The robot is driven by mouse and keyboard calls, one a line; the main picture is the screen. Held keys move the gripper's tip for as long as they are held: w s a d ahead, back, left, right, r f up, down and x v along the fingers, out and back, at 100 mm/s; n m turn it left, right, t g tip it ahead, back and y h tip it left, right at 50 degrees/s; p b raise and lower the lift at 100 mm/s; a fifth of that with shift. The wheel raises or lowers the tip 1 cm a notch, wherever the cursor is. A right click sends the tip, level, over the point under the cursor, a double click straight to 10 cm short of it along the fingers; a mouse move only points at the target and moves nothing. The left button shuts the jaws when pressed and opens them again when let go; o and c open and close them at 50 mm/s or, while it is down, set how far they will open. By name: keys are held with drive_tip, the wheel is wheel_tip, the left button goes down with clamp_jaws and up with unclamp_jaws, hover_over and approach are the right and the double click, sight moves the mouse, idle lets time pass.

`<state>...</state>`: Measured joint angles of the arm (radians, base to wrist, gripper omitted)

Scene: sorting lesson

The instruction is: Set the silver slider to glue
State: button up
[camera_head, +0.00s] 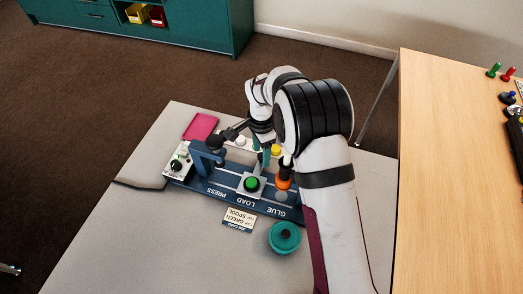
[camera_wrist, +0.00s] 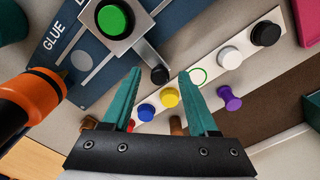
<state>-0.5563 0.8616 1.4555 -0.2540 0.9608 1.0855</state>
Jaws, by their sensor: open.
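The silver slider (camera_head: 249,185) sits at the LOAD mark of the dark blue base (camera_head: 222,179), with a green-topped spool (camera_head: 252,184) on it. In the wrist view the slider (camera_wrist: 134,44) has a bar ending in a black knob (camera_wrist: 160,75). The GLUE mark with a grey disc (camera_wrist: 84,62) lies beside it, near the orange glue nozzle (camera_wrist: 28,100). My gripper (camera_wrist: 160,73) is open, and the knob shows between its teal fingertips, with gaps on both sides. I cannot tell whether the tips are down around it. In the head view my arm partly hides the GLUE end.
A white strip with coloured pegs, among them a yellow one (camera_wrist: 170,97), lies just behind the knob. A blue press (camera_head: 205,158) stands left of the slider. A teal round pot (camera_head: 284,237) and a card (camera_head: 239,219) lie in front. The table's front left is clear.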

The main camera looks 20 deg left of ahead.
drive_tip(key=shift+f, duration=0.1)
clamp_jaws()
idle(1.4)
